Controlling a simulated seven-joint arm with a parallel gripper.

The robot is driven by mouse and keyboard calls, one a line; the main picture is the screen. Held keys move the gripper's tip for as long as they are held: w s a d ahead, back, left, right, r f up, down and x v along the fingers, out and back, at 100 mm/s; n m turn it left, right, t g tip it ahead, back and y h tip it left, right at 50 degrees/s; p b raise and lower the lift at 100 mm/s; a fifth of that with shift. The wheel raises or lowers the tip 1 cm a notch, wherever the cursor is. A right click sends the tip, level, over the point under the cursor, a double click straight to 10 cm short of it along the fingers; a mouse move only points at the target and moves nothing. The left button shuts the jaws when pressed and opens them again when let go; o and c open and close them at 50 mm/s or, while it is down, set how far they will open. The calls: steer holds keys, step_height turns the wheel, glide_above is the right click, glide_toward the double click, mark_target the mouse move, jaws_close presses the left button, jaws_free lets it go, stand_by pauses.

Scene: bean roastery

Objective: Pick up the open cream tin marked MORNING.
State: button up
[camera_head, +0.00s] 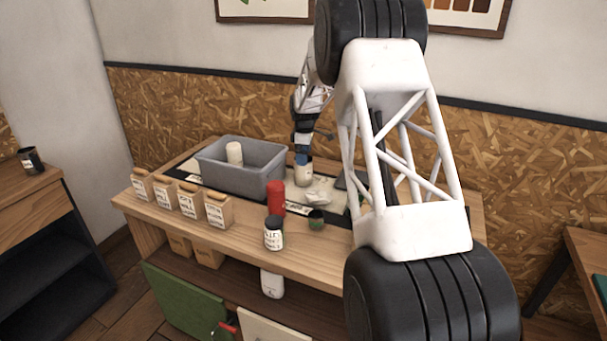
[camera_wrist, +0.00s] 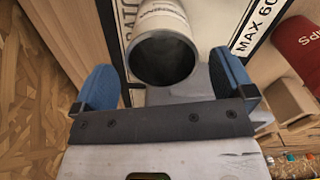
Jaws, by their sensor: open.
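An open cream tin (camera_wrist: 163,55) lies between and just ahead of my fingers in the wrist view, its dark round mouth facing the camera. Lettering on its side is too foreshortened to read. In the head view the cream tin (camera_head: 303,176) stands on the worktop right of the grey bin, directly below my gripper (camera_head: 302,158). My gripper (camera_wrist: 165,85) is open, with one blue fingertip on either side of the tin's mouth in the wrist view. I cannot tell whether either finger touches it.
A grey bin (camera_head: 262,177) holds another cream cylinder (camera_head: 234,152). A red canister (camera_head: 276,196), a black-lidded jar (camera_head: 273,238), a dark green cup (camera_head: 316,219) and a crumpled white item (camera_head: 319,197) stand nearby. Several labelled wooden boxes (camera_head: 190,201) line the left front edge.

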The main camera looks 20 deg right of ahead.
steer(key=shift+f, duration=0.15)
steer(key=shift+a+f, duration=0.15)
steer(key=shift+f, duration=2.3)
steer(key=shift+c, duration=0.5)
steer(key=c, duration=0.9)
steer(key=shift+o, duration=0.2)
steer(key=shift+r, duration=0.1)
step_height(320, 180, up, 10)
